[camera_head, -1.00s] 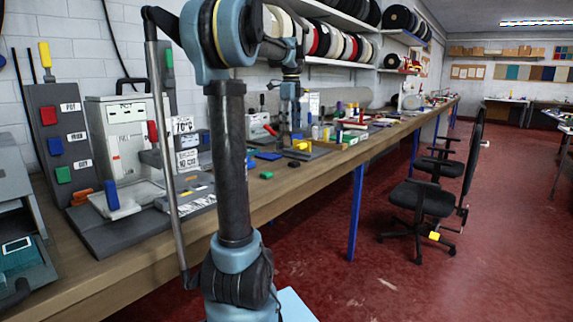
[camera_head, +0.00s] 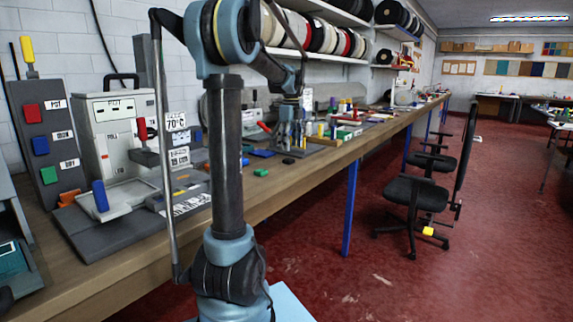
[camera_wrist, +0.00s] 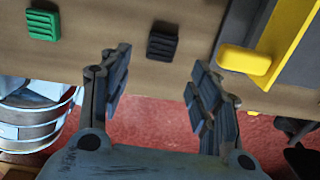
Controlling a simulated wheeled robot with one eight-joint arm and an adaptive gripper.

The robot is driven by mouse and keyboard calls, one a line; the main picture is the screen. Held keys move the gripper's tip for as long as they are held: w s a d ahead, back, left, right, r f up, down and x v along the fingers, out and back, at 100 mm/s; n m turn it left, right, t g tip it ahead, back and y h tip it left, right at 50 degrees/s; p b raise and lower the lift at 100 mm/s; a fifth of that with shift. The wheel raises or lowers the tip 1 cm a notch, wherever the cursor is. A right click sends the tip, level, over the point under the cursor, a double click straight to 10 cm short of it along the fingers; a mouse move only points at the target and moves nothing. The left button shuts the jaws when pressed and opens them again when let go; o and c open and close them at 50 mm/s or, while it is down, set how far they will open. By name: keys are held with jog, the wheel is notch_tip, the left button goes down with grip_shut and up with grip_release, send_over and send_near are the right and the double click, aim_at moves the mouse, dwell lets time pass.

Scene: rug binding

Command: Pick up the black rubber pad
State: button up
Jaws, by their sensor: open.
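The black rubber pad (camera_wrist: 162,43) is a small ribbed block on the wooden bench, near its front edge, in the upper middle of the wrist view. In the head view the small dark pad (camera_head: 288,161) lies on the bench to the right of a green block. My gripper (camera_wrist: 158,75) is open and empty, its two fingers spread wide. In the wrist view the pad lies beyond the fingertips, between their lines and apart from both. In the head view my gripper (camera_head: 291,140) hangs near the pad.
A green ribbed block (camera_wrist: 43,24) lies left of the pad. A yellow-handled tool or fixture (camera_wrist: 244,60) stands close on the right. The bench's front edge (camera_wrist: 150,85) runs below the pad, with red floor beyond. Black chairs (camera_head: 415,195) stand on the floor at right.

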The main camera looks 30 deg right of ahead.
aim_at(291, 160)
jog(key=shift+s+f, duration=0.15)
jog(key=shift+f, duration=2.95)
jog(key=c, duration=1)
